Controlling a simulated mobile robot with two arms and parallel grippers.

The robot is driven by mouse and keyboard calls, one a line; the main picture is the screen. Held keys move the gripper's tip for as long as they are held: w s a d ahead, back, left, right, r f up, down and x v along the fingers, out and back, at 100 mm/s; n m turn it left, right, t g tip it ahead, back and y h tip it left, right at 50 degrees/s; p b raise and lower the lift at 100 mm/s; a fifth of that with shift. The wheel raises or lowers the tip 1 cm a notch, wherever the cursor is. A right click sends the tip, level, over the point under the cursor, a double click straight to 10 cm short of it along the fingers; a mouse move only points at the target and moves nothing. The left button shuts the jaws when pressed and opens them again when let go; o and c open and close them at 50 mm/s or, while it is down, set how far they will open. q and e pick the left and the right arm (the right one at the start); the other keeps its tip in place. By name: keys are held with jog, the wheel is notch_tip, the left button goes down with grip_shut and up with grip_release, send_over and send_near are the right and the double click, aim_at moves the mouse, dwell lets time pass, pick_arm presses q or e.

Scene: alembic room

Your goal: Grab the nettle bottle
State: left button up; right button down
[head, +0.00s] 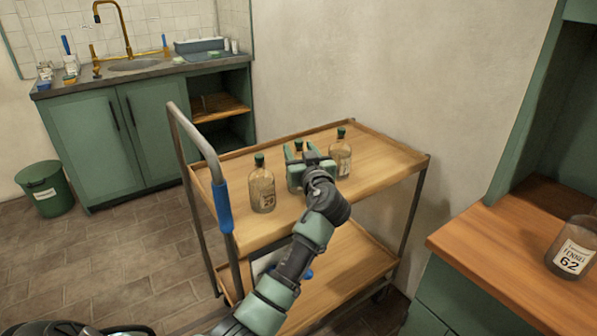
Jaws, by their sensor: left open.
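Three glass bottles with dark green caps stand upright on the top shelf of a wooden cart (285,225): a left bottle (262,190), a middle bottle (294,182) and a right bottle (341,160). Their labels are too small to read, so I cannot tell which is the nettle bottle. My left gripper (300,156) is open at the middle bottle, with its fingers near the cap. The gripper and wrist hide part of that bottle, and I cannot tell whether they touch it. My right gripper is not in view.
The cart has a raised grey handle with a blue grip (224,207) on its left. A jar labelled fennel 62 (572,247) stands on a wooden counter (490,240) at right. A sink cabinet (95,145) and green bin (44,190) are at the back left.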

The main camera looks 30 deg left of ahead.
pick_arm(q)
jog(key=x, duration=0.4)
jog(key=shift+w+a+f, duration=0.15)
jog(key=shift+w+f, duration=0.05)
jog(key=shift+f, duration=0.15)
grip_shut()
dwell(1.0)
